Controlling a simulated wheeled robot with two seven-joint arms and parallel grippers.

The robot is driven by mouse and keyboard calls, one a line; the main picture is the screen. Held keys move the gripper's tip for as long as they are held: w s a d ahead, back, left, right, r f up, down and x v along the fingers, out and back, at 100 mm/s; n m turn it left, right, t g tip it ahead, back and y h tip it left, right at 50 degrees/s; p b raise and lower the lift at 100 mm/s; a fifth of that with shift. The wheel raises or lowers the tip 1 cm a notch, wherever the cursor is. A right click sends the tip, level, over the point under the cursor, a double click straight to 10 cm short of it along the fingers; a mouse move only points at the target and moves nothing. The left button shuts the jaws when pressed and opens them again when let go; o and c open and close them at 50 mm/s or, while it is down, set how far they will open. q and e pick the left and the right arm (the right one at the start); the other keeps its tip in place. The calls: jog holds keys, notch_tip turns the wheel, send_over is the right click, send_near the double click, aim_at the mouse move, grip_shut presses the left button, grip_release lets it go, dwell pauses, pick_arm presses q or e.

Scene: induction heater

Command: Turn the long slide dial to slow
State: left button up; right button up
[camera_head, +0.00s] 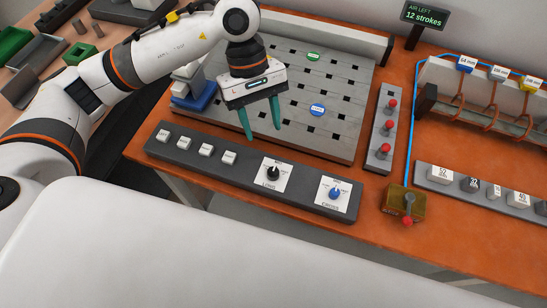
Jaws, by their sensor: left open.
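The long slide dial (272,173) is a black knob on a white plate marked LONG, on the grey control panel (305,194) along the table's front. I cannot read its setting. A blue dial (335,193) on a plate marked CROSS sits to its right. My left gripper (263,132) has two green fingers pointing down, spread apart and empty. It hangs over the front of the slotted grey plate, behind and a little left of the black dial, apart from it. My right gripper is not in view.
Several white buttons (205,150) line the panel's left part. The slotted plate (345,85) lies behind. Red-knobbed levers (385,148) stand to the right, with a brass-coloured lever box (404,202) in front. A blue hose (411,120) runs beyond. A display (424,15) reads "AIR LEFT 12 strokes".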

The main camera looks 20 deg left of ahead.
aim_at(272, 170)
pick_arm(q)
jog(key=p+x, duration=0.2)
jog(key=x, duration=0.8)
jog(key=shift+s+d+p, duration=0.1)
jog(key=shift+s+p, duration=0.15)
jog(key=shift+p, duration=0.05)
jog(key=shift+s+d+f, duration=0.1)
jog(key=shift+d+f, duration=0.1)
jog(key=shift+f, duration=0.45)
jog(key=c, duration=1)
jog(key=shift+a+f+n+b, duration=0.1)
jog(key=shift+f+n+b, duration=0.1)
jog(key=shift+n+b, duration=0.8)
jog(key=n+t+b, duration=0.1)
jog(key=n+b, duration=0.2)
jog(key=b, duration=0.1)
jog(key=n+t+h+b, duration=0.1)
jog(key=n+t+b, duration=0.1)
jog(key=n+b, duration=0.1)
jog(key=shift+s+n+h+b, duration=0.2)
jog(key=shift+n+h+b, duration=0.1)
jog(key=shift+b, duration=0.05)
jog(key=shift+s+r+n+t+b, duration=0.15)
jog(key=shift+n+t+b, duration=0.45)
jog(key=shift+n+b, duration=1)
jog(key=shift+r, duration=0.1)
